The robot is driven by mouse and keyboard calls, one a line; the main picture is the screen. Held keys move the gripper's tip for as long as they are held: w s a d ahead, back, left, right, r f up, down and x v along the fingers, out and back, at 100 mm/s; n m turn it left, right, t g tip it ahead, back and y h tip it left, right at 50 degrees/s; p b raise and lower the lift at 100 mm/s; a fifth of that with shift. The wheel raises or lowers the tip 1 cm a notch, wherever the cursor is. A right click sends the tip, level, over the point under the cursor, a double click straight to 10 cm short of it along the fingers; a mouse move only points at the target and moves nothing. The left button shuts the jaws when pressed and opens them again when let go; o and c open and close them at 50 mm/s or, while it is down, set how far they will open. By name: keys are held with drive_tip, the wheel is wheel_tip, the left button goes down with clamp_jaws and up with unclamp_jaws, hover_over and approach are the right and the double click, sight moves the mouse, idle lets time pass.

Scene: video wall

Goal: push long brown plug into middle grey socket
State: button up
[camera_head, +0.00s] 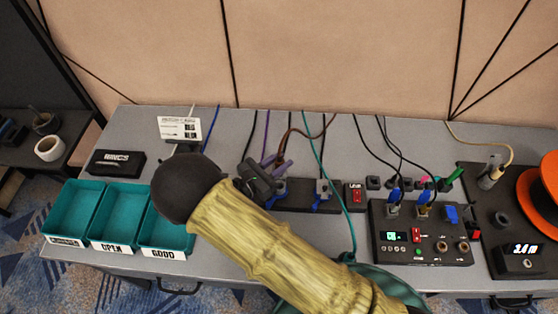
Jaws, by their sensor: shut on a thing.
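My gripper (268,182) is in the middle left of the view, over the left end of a dark socket strip (300,196). It is shut on a plug whose body is mostly hidden by the jaws. A brown cable (291,135) arcs down to this spot, so the held plug appears to be the brown one. A purple-grey plug end (281,166) shows just beside the jaws. A grey socket piece with blue parts (322,190) sits in the strip to the right of my gripper. I cannot tell whether the held plug touches a socket.
My arm covers the front middle of the table. Teal trays (119,217) stand at the left. A red switch (356,196), a black panel with plugs (422,236) and an orange reel (540,190) are at the right. Several cables hang from the back edge.

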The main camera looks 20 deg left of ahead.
drive_tip(key=shift+w+f+b, duration=0.15)
drive_tip(key=shift+f+b, duration=1.25)
drive_tip(key=shift+f, duration=0.95)
drive_tip(key=shift+f, duration=0.25)
drive_tip(key=shift+s+f+b, duration=0.2)
drive_tip(key=shift+f+b, duration=0.85)
drive_tip(key=shift+f, duration=0.95)
idle(1.0)
drive_tip(key=o, duration=1.1)
drive_tip(key=shift+r, duration=0.1)
drive_tip(key=shift+c, duration=0.2)
drive_tip(key=shift+a, duration=0.1)
